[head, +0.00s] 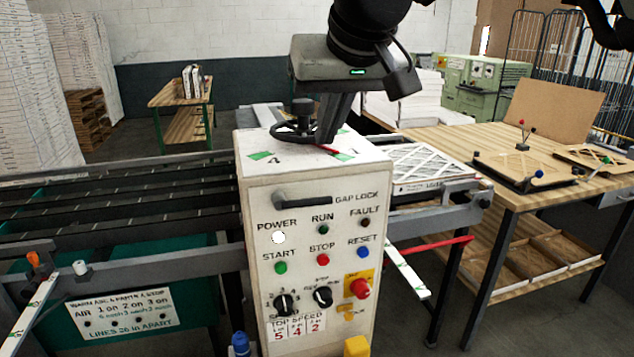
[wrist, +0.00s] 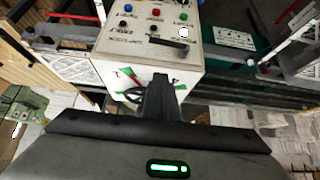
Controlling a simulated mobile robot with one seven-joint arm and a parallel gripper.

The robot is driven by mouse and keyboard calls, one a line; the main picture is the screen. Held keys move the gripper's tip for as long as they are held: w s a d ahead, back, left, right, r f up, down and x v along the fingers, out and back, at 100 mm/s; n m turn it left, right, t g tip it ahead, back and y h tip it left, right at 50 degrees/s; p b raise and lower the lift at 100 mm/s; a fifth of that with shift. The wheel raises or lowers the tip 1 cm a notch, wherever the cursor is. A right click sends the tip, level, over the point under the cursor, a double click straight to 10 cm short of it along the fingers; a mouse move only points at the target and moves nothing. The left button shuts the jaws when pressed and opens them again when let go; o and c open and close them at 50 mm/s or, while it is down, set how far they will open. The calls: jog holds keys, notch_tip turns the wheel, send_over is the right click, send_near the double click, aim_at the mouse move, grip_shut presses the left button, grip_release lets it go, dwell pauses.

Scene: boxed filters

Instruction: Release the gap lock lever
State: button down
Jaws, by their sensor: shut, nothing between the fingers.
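The gap lock lever (head: 302,200) is a black bar on the upper front face of the white control box (head: 255,220), left of the printed words GAP LOCK. It lies nearly level. It also shows in the upside-down wrist view (wrist: 168,44). My gripper (head: 326,138) is shut and empty, pointing down above the box top, behind and above the lever and apart from it. In the wrist view the gripper fingers (wrist: 152,103) stand in front of the box top. A black handwheel (head: 298,128) on the box top is beside the fingers; I cannot tell whether they touch.
Below the lever are lamps, buttons, two black knobs and a red emergency knob (head: 360,288). A roller conveyor (head: 120,195) runs to the left. A framed filter (head: 425,163) and a wooden table (head: 455,140) stand to the right. Space before the lever looks clear.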

jog(key=shift+s+d+f+x, duration=0.1)
jog(key=shift+s+f+x, duration=0.2)
jog(key=shift+x, duration=1.85)
jog(key=shift+s+d+f+x, duration=0.15)
jog(key=shift+s+f+x, duration=0.2)
jog(key=shift+x, duration=1.8)
jog(key=shift+s+d+f+x, duration=0.15)
jog(key=shift+s+x, duration=0.25)
jog(key=shift+x, duration=1.75)
jog(key=shift+w+f, duration=0.15)
